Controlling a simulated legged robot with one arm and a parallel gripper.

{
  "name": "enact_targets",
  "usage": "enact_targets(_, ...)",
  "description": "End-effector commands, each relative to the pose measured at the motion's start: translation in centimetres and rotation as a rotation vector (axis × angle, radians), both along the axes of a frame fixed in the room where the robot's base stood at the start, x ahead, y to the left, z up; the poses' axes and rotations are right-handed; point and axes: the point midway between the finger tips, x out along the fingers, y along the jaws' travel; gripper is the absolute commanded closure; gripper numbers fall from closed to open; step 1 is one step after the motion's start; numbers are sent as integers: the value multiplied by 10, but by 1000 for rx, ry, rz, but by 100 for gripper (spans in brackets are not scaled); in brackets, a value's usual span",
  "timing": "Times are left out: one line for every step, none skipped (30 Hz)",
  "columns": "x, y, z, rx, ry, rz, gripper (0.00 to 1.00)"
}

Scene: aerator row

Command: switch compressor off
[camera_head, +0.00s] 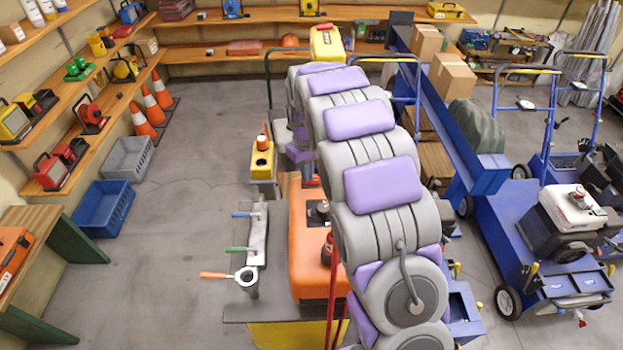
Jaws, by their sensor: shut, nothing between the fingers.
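An orange machine body (307,240), which looks like the compressor, stands in the lower middle, its right side hidden behind my arm. A small red part (328,250) sits on it. Left of it is a grey metal manifold (257,240) with blue, green and orange lever handles. Beyond the manifold is a yellow box (262,162) with an orange-red knob on top; I cannot tell what it switches. My gripper (298,157) shows only in part at the folded end of my arm, right of the yellow box. It is shut and empty; its fingertips are largely hidden.
Blue and grey crates (104,206) and traffic cones (152,105) stand on the left near loaded shelves. Blue carts (505,235) with an engine and boxes fill the right. The floor (180,220) between the crates and the manifold is clear.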

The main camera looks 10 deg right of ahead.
Motion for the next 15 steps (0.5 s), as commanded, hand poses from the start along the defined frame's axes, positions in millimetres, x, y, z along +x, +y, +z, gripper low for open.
enact_targets(0, 0, 5, 0, -2, 0, 100)
enact_targets(0, 0, 8, 0, -2, 0, 100)
enact_targets(0, 1, 11, 0, -2, 0, 100)
enact_targets(0, 1, 13, 0, -3, 0, 100)
enact_targets(0, 1, 16, 0, -2, 0, 100)
enact_targets(0, 1, 19, 0, -2, 0, 100)
enact_targets(0, 1, 21, 0, -2, 0, 100)
enact_targets(0, 1, 23, 0, -2, 0, 100)
enact_targets(0, 2, 26, 0, -2, 0, 100)
enact_targets(0, 1, 28, 0, -2, 0, 100)
enact_targets(0, 1, 30, 0, -2, 0, 100)
enact_targets(0, 2, 33, 0, -2, 0, 100)
enact_targets(0, 2, 35, -1, -3, 0, 100)
enact_targets(0, 1, 38, -1, -3, 0, 100)
enact_targets(0, 2, 41, -1, -3, 0, 100)
